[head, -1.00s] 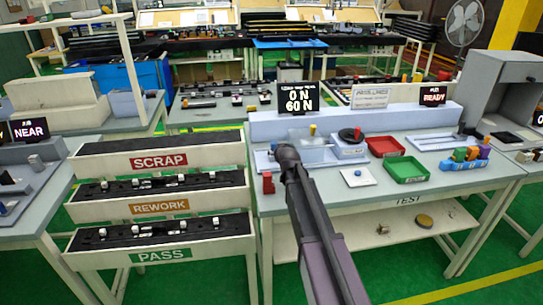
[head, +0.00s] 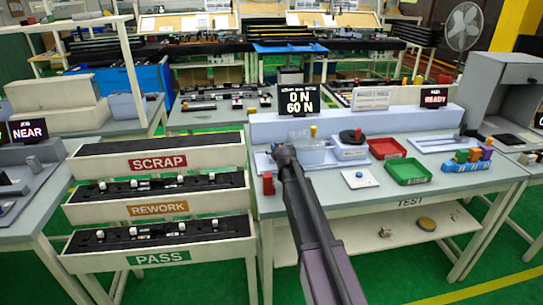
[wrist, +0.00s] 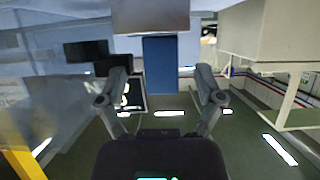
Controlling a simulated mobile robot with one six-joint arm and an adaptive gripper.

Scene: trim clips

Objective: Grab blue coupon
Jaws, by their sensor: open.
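My gripper (wrist: 162,72) is open, with its two fingers spread apart in the wrist view. A blue upright rectangle (wrist: 159,66) shows between the fingers, under a pale grey block; I cannot tell whether it is the blue coupon or how far off it is. In the head view my gripper (head: 284,153) is a dark, small shape over the front left of the test bench, and its fingers cannot be made out. A blue rack (head: 466,166) with orange, green and purple pieces stands at the bench's right; no separate blue coupon is clear there.
A red tray (head: 387,148) and a green tray (head: 408,171) lie on the bench. A red block (head: 268,184) stands by its front left edge. The force display (head: 299,100) stands behind. SCRAP, REWORK and PASS racks (head: 160,258) are at left.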

